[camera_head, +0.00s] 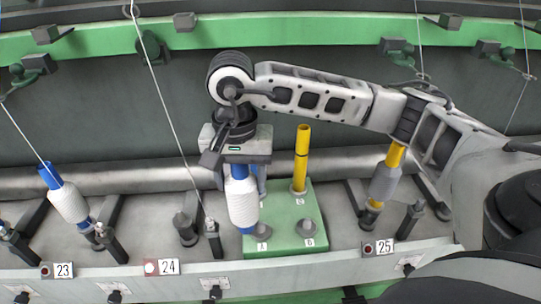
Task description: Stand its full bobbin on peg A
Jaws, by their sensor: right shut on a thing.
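My right gripper (241,174) is shut on the blue top of a full bobbin (242,203) wound with white yarn. The bobbin is nearly upright, its blue lower end beside the front-left peg (262,231) of a green block (287,218). I cannot tell whether it touches the block or how high it is above it. The label in front of that peg is too small to read surely. A yellow tube (301,160) stands on the block's back peg. The front-right peg (307,225), by a label like B, is bare. My left gripper is not in view.
Station 24 (168,267) has an empty spindle (186,229) left of the block. Station 23 holds a blue bobbin with white yarn (69,202). Station 25 holds a yellow tube with grey winding (384,183). A yarn strand (165,97) hangs down left of my gripper.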

